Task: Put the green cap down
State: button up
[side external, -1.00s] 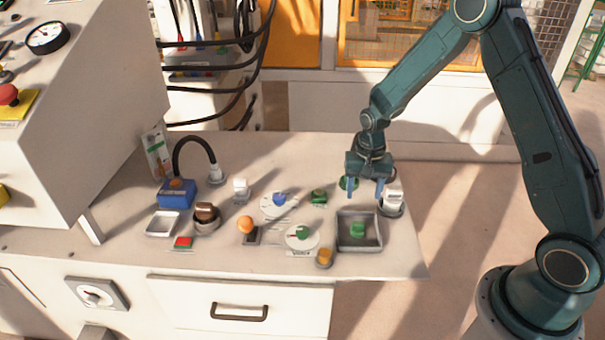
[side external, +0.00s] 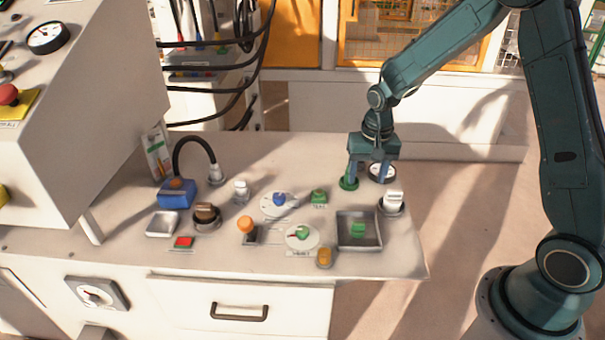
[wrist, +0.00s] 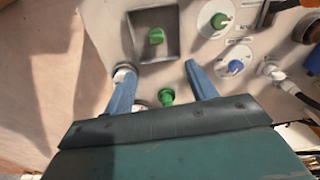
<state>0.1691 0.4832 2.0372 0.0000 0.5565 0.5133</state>
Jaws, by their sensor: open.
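A green piece (side external: 358,229) lies inside the square grey tray (side external: 378,243), and it also shows in the wrist view (wrist: 157,36). A round green knob-like piece (side external: 348,184) stands behind the tray, by my left finger; in the wrist view it (wrist: 166,97) appears between my fingers. I cannot tell which of the two is the green cap. My gripper (side external: 367,180) is open and empty behind the tray, with both fingers (wrist: 160,85) apart. Whether a finger touches the round green piece is unclear.
A white switch (side external: 393,201) stands right of the tray. A green button (side external: 319,195), a blue-knob dial (side external: 279,201) and a green-knob dial (side external: 302,235) lie left of the tray. The rear worktop is fairly clear.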

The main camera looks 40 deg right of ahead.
jog(key=s+a+r+n+t, duration=0.2)
jog(key=s+a+r+n, duration=0.1)
jog(key=s+r, duration=0.55)
jog(key=s+a+r+n+t, duration=0.1)
jog(key=s+a+r+n, duration=0.15)
jog(key=s+r, duration=0.6)
jog(key=s+a+r+n+t, duration=0.1)
jog(key=s+r+n, duration=0.1)
jog(key=s+r, duration=0.2)
jog(key=shift+s+a+t, duration=0.25)
jog(key=shift+s+t, duration=0.15)
jog(key=shift+s, duration=0.65)
